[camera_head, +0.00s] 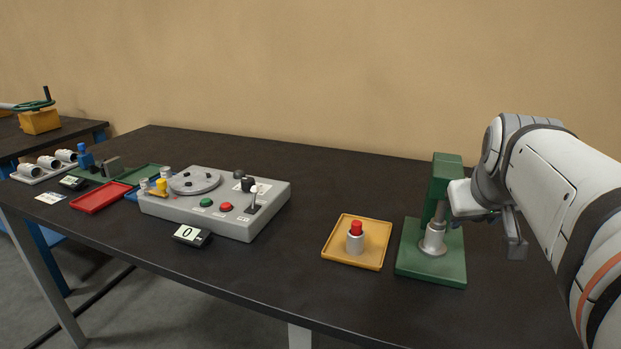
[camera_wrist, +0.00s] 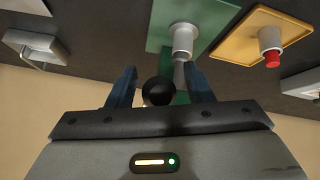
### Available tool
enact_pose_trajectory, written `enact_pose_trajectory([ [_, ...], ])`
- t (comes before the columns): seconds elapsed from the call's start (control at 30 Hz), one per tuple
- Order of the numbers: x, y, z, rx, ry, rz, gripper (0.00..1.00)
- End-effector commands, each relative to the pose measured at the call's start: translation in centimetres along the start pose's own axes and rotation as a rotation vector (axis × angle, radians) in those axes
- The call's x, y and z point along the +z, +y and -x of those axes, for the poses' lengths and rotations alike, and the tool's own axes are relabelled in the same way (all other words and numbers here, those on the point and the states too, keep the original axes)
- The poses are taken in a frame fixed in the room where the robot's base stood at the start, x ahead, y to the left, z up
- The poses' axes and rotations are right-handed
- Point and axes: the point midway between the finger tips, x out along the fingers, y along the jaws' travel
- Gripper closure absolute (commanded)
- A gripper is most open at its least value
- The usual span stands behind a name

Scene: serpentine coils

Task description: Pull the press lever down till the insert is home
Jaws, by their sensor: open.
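The green press (camera_head: 446,174) stands at the right of the bench on a green base plate (camera_head: 430,263). A grey cylindrical piece (camera_head: 433,241) stands on that plate under the press head; it also shows in the wrist view (camera_wrist: 182,40). No insert can be made out clearly there. The lever's black ball knob (camera_wrist: 158,91) is between the two blue fingers of my gripper (camera_wrist: 160,74). The fingers are open, with a gap on each side of the knob. In the head view my arm covers the lever and part of the press.
A yellow tray (camera_head: 337,252) left of the press holds a grey cylinder with a red top (camera_head: 356,228). Farther left are a grey control box (camera_head: 235,218), a small display reading 0 (camera_head: 191,236) and a red tray (camera_head: 101,197). Bare bench lies between box and yellow tray.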

Motion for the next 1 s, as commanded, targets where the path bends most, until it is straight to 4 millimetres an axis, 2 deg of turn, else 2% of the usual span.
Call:
enact_pose_trajectory([
  [0.17,-0.8,0.3,1.1,0.002,0.003,0.0,0.53],
  [0.4,-3.5,1.2,4.8,0.001,0.002,-0.001,0.53],
  [0.6,-5.3,1.8,7.2,0.001,0.001,-0.001,0.53],
  [0.77,-5.8,1.9,7.9,0.001,-0.001,-0.001,0.53],
  [1.0,-5.8,1.9,7.9,0.001,-0.001,-0.001,0.53],
])
